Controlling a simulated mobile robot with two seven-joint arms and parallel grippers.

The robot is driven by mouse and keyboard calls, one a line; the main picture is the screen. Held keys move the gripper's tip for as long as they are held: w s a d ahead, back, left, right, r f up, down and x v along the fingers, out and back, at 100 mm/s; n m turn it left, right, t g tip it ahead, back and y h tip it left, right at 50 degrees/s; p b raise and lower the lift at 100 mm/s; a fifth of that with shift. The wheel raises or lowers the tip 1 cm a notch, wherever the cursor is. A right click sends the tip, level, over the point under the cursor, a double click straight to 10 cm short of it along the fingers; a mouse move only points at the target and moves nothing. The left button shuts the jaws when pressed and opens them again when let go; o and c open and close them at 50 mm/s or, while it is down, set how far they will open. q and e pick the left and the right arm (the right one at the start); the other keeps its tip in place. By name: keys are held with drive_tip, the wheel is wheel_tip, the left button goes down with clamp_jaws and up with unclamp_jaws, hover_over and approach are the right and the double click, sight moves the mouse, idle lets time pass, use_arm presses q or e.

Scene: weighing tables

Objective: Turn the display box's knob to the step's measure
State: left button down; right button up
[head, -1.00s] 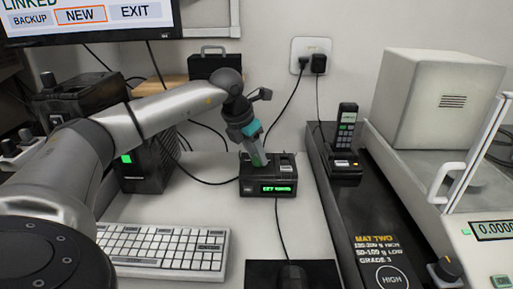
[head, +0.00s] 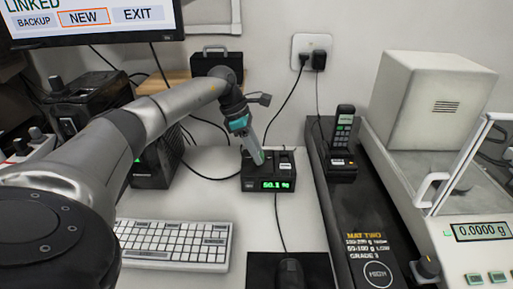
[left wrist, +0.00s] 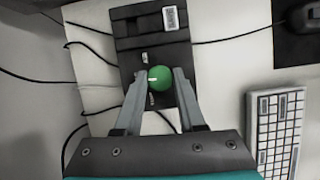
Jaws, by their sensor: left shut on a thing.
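The display box (head: 284,168) is a small black box on the white table, with a lit green readout (head: 276,184) that looks like "50.1" and a small unit I cannot read surely. In the left wrist view, its round green knob (left wrist: 159,77) has a short white mark near its left edge. My left gripper (head: 258,158) reaches down onto the box's top from the left and is shut on the knob, one finger on each side. In the head view the fingers hide the knob. My right gripper is not in view.
A keyboard (head: 172,243) lies in front left and a mouse (head: 289,273) on a black pad in front. A handset in its cradle (head: 342,165) stands to the right on a dark mat, beside a balance (head: 480,235). Cables run behind the box.

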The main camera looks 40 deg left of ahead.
use_arm(q)
drive_tip(key=shift+w+m+g, duration=0.15)
drive_tip(key=shift+m+g, duration=0.25)
drive_tip(key=shift+m, duration=0.6)
drive_tip(key=shift+m+g+h+b, duration=0.3)
drive_tip(key=shift+m+b, duration=0.3)
drive_tip(key=shift+m, duration=0.2)
drive_tip(key=m+g+b, duration=0.1)
drive_tip(key=m+b, duration=0.1)
drive_tip(key=m, duration=0.1)
drive_tip(key=shift+w+m+b, duration=0.1)
drive_tip(key=shift+m+b, duration=0.2)
drive_tip(key=shift+b, duration=0.05)
drive_tip(key=shift+a+m+g+b, duration=0.1)
drive_tip(key=shift+m+g+b, duration=0.3)
drive_tip(key=shift+m+b, duration=0.25)
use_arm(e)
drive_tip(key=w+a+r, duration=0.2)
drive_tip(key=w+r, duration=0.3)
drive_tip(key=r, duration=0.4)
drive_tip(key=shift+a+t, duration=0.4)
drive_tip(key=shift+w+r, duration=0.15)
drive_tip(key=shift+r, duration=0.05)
use_arm(q)
drive_tip(key=c, duration=0.5)
unclamp_jaws()
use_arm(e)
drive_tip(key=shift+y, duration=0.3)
